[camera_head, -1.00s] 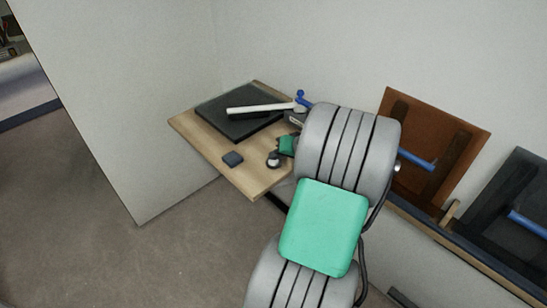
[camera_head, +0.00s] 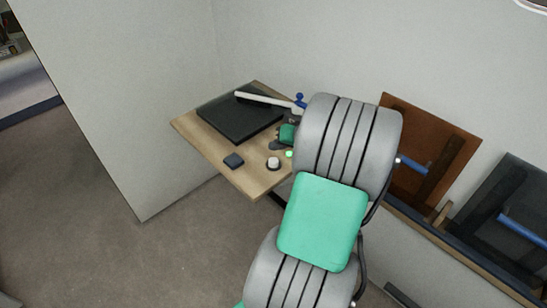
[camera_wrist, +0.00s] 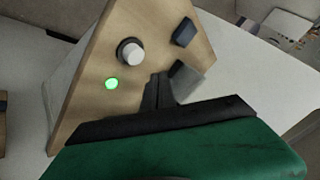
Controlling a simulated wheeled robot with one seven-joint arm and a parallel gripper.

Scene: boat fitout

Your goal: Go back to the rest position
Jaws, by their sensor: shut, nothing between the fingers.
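My gripper (camera_wrist: 162,92) is shut and empty in the wrist view, its dark fingers over the wooden board. In the head view its green body (camera_head: 287,134) shows beside my grey arm, low over the board's right part; the fingertips are hard to make out there. A white knob on a dark base (camera_head: 273,163) stands just in front of it, and it also shows in the wrist view (camera_wrist: 133,53). A green lit lamp (camera_wrist: 112,84) sits close to the knob. I cannot tell whether the fingers touch the board.
The wooden board (camera_head: 207,148) carries a black panel (camera_head: 240,118), a small dark block (camera_head: 234,160) and a white bar (camera_head: 265,98) near a blue fitting (camera_head: 300,101). A wall stands behind. A brown panel (camera_head: 427,150) leans at right. Open floor lies front left.

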